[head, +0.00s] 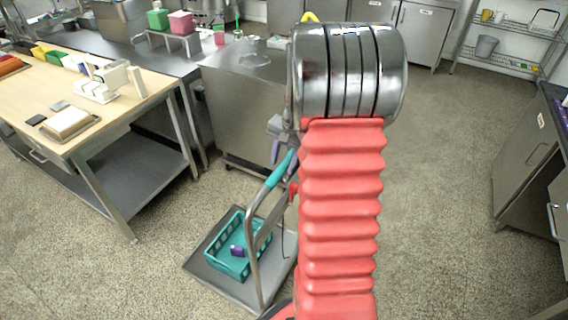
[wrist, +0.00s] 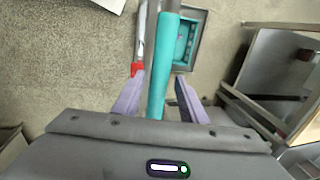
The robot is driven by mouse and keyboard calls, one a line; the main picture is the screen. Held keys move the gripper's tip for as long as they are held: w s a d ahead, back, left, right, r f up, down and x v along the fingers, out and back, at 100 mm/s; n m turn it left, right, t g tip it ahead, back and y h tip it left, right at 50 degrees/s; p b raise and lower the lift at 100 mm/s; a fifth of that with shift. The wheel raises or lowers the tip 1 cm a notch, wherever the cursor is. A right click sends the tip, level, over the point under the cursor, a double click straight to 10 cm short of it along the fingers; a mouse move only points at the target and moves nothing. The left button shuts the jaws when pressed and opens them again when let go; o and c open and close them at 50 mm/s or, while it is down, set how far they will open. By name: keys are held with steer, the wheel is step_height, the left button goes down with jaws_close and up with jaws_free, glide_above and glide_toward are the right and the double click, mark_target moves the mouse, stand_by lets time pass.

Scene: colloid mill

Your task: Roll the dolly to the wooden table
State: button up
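The dolly (head: 228,284) has a grey flat deck and a bent metal push handle with a teal grip (head: 281,168). It stands on the floor, right of the wooden table (head: 48,84) and clear of its legs. A teal basket (head: 224,262) holding a small purple item (head: 237,251) rides on the deck. My gripper (wrist: 159,76) is open at the handle. In the wrist view its purple fingers lie on either side of the teal grip (wrist: 160,65), with a narrow gap showing on each side. In the head view my arm partly hides the gripper and the dolly's right side.
The wooden table has a lower shelf (head: 140,165) and carries a white device (head: 104,82) and trays. A steel cabinet (head: 240,110) stands behind the dolly. Speckled floor is clear between dolly and table and in front. Steel cabinets (head: 525,160) line the right.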

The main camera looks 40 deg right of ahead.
steer(key=shift+w+f, duration=0.1)
steer(key=shift+f, duration=0.45)
steer(key=shift+c, duration=0.5)
jaws_close()
